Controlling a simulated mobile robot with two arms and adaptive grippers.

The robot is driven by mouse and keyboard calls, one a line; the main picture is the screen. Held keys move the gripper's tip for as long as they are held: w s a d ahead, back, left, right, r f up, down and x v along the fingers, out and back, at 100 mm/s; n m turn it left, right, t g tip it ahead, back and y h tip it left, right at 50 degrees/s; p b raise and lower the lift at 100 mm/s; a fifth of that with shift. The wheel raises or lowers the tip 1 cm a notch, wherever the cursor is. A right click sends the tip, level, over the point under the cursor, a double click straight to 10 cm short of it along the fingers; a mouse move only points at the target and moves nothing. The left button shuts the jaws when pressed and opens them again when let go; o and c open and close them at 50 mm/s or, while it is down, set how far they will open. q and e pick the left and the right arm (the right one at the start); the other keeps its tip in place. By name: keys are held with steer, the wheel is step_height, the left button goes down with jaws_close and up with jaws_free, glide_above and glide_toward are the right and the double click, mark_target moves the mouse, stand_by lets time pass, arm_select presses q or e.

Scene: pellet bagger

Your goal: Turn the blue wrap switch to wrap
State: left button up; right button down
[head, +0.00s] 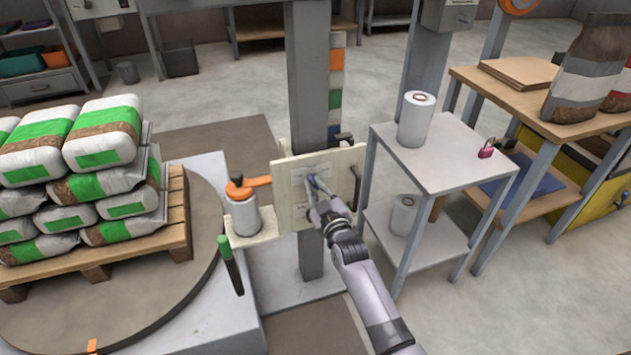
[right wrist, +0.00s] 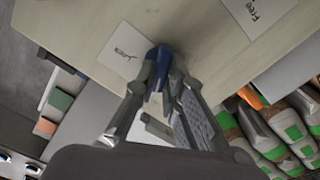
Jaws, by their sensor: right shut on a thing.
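The blue wrap switch (head: 311,179) sits on the front of a pale upright panel (head: 345,172) fixed to a grey post. My right gripper (head: 319,189) reaches up to the panel and is shut on the switch, its fingers partly hiding it. In the right wrist view the blue switch (right wrist: 158,54) shows between the fingertips of my right gripper (right wrist: 160,76). One paper label (right wrist: 122,50) lies beside the switch, its writing hard to read. Another label reading "Free" (right wrist: 258,13) is farther right. My left gripper is not in view.
A wrap roll (head: 259,215) with an orange arm stands left of the panel. A turntable (head: 165,320) carries a pallet of stacked bags (head: 103,140). A grey stand (head: 445,165) with white rolls is close on the right. The floor at the front right is clear.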

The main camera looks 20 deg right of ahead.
steer(key=shift+r+m, duration=0.1)
steer(key=shift+m, duration=0.4)
steer(key=m+p, duration=0.1)
steer(key=m, duration=0.1)
steer(key=shift+d+m+p, duration=0.1)
steer(key=shift+m+p, duration=0.3)
steer(key=shift+m, duration=0.3)
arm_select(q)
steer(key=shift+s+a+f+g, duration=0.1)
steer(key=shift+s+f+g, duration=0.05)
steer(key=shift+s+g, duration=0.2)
arm_select(e)
steer(key=shift+m, duration=0.6)
steer(key=c, duration=1.7)
jaws_free()
steer(key=shift+o, duration=0.2)
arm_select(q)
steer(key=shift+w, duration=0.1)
